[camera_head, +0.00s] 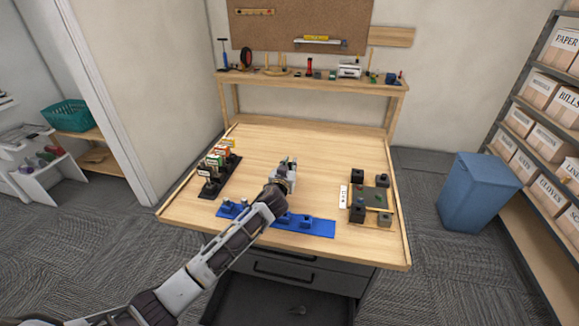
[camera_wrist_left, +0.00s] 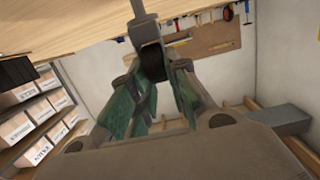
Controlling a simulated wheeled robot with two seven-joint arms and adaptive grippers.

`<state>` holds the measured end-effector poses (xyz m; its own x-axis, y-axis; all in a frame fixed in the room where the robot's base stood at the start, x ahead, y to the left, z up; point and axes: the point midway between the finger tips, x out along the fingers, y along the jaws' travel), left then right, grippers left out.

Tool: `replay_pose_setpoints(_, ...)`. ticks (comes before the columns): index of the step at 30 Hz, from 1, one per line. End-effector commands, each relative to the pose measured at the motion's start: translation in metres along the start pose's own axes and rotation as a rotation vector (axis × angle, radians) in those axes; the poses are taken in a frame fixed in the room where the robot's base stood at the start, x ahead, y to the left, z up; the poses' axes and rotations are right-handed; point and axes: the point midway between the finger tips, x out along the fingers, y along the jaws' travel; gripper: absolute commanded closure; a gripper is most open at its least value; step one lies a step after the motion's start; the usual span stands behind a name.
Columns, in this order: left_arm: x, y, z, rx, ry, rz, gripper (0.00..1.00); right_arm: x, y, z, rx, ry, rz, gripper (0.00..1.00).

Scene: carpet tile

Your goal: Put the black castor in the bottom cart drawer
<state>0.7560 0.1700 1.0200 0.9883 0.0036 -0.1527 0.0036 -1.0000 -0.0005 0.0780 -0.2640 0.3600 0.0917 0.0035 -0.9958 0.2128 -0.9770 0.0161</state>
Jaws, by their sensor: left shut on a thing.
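My left gripper (camera_head: 287,166) is above the middle of the workbench in the head view. In the left wrist view its green-padded fingers (camera_wrist_left: 154,78) are shut on the black castor (camera_wrist_left: 152,61), a dark wheel with a grey bracket. In the head view the castor is too small and covered to make out clearly. The bottom cart drawer (camera_head: 245,300) is pulled open below the bench front, at the bottom of the head view; its left part is partly behind my left arm. My right gripper is in neither view.
The wooden bench top (camera_head: 330,150) carries a blue rack (camera_head: 310,226), a dark box holder (camera_head: 222,180) at left and black blocks on a board (camera_head: 375,197) at right. Closed drawers (camera_head: 285,272) sit above the open one. A blue bin (camera_head: 478,190) stands right.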

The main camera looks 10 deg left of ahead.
Motion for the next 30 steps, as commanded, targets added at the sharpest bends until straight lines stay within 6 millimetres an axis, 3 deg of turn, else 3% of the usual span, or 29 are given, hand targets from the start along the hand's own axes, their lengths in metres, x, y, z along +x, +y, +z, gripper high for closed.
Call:
replay_pose_setpoints(12, 0.0004, 0.0005, 0.0029, -0.001, 0.001, 0.001, 1.00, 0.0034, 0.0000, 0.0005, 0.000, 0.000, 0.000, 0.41)
replay_pose_setpoints(13, 0.0004, 0.0004, 0.0034, -0.001, 0.000, 0.000, 0.82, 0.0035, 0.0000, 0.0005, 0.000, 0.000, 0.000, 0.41)
replay_pose_setpoints(18, 0.0003, 0.0003, 0.0025, 0.000, 0.000, 0.000, 0.61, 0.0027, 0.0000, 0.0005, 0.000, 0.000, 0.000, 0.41)
replay_pose_setpoints(30, 0.0003, 0.0001, 0.0013, 0.000, 0.001, 0.000, 0.61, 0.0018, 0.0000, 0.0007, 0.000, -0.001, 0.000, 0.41)
